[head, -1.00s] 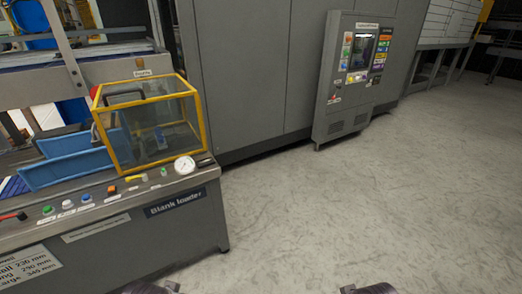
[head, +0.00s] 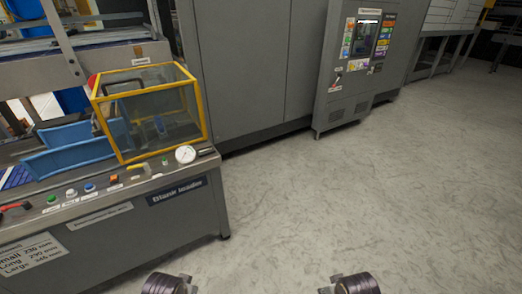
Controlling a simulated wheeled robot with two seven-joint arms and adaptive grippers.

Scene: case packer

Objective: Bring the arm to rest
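At the bottom edge, the dark rounded ends of my two arms show, one left of centre and one right of centre, each with a small grey bracket. They stand apart over the bare floor. The fingers of both grippers are not visible, and nothing is seen held. Neither arm end touches the blank loader (head: 150,222) at the left.
The blank loader carries a yellow-framed clear guard (head: 155,118), blue trays (head: 75,150), a gauge (head: 186,154) and several buttons. A grey cabinet (head: 250,65) and a control panel (head: 350,70) stand behind. The floor (head: 400,190) at centre and right is clear.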

